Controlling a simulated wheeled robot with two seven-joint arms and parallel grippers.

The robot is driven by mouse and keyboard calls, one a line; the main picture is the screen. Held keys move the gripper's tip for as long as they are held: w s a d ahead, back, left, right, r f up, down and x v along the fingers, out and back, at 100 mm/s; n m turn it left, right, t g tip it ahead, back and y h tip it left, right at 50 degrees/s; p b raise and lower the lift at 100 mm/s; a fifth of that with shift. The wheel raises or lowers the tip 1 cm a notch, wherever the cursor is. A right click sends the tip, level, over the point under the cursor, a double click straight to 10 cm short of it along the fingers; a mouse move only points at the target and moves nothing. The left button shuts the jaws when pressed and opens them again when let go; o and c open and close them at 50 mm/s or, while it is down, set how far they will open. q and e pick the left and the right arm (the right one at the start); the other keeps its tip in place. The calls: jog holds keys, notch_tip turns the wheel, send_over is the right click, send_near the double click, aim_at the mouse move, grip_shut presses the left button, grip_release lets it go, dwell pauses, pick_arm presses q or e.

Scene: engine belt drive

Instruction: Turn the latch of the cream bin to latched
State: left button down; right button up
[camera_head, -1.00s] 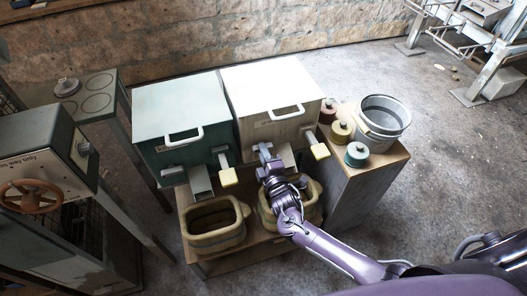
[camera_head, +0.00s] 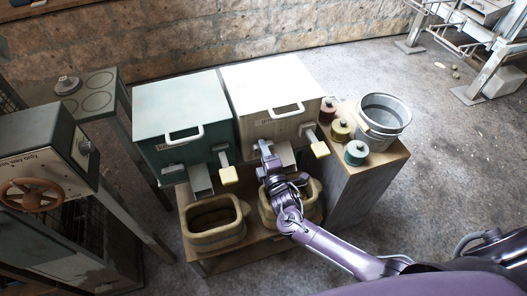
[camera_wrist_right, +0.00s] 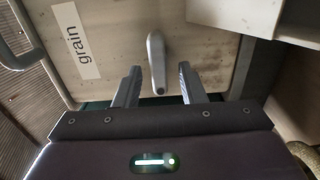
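The cream bin (camera_head: 273,85) stands to the right of the green bin, with a handle on its front. In the right wrist view its front panel (camera_wrist_right: 205,50) carries a "grain" label (camera_wrist_right: 77,42) and a grey latch lever (camera_wrist_right: 157,62). The lever's long side runs roughly up and down in that picture. My right gripper (camera_head: 264,149) is in front of the cream bin's lower front. In the wrist view the gripper (camera_wrist_right: 158,84) is open, one finger on each side of the lever's lower end, with gaps on both sides. My left gripper is not in view.
The green bin (camera_head: 180,108) is close on the left. A yellow-ended lever (camera_head: 320,148) sticks out right of my gripper. Tubs (camera_head: 214,224) stand below the bins. Coloured weights (camera_head: 356,153) and a bucket (camera_head: 384,114) stand on the right cabinet.

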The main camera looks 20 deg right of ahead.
jog(key=s, duration=0.7)
jog(key=shift+s+d, duration=0.15)
jog(key=shift+s, duration=0.25)
dwell(0.3)
